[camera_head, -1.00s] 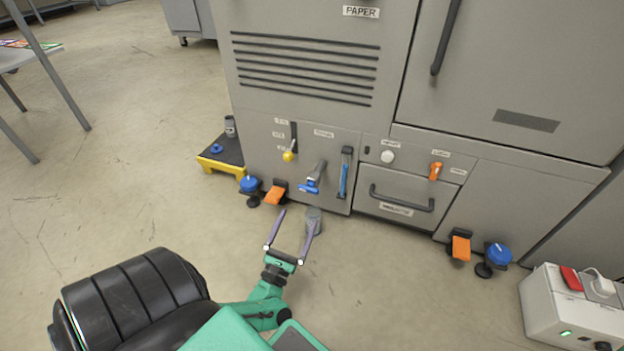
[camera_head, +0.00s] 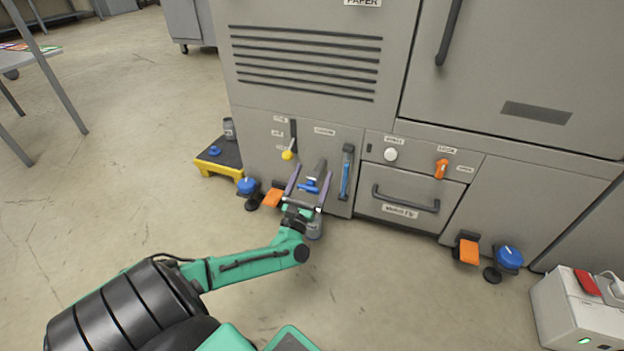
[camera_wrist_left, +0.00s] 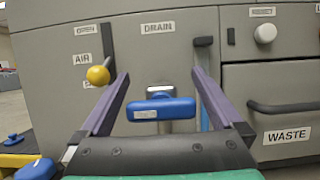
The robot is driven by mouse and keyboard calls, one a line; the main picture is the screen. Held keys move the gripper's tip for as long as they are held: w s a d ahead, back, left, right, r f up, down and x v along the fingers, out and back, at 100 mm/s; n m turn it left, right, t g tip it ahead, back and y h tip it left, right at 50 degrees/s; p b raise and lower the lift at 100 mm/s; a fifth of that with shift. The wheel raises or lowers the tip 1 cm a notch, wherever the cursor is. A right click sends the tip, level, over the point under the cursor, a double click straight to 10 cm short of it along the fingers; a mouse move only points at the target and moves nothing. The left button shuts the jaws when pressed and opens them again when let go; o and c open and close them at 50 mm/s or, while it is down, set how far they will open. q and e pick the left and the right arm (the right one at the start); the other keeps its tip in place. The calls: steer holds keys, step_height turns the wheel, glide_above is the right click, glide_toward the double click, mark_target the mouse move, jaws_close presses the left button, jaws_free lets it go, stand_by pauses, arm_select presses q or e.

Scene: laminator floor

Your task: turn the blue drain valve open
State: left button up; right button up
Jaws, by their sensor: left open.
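The blue drain valve handle (camera_head: 309,187) sits on a grey pipe low on the machine front, under the DRAIN label. It also shows in the left wrist view (camera_wrist_left: 161,109), lying crosswise with a small white tag. My left gripper (camera_head: 309,176) is open, its two purple fingers pointing at the machine. In the left wrist view the fingers (camera_wrist_left: 160,80) stand on either side of the blue handle, with gaps left and right; I cannot tell how far past it they reach. A grey cup (camera_head: 315,229) stands on the floor, partly behind my gripper. My right gripper is out of view.
A yellow-knobbed AIR lever (camera_wrist_left: 98,75) is left of the valve, close to the left finger. Orange pedals (camera_head: 272,198) and blue levelling knobs (camera_head: 247,186) sit at the base. Open floor lies in front.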

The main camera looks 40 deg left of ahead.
arm_select(q)
steer(key=shift+c, duration=0.3)
steer(key=c, duration=1.2)
steer(key=shift+o, duration=0.2)
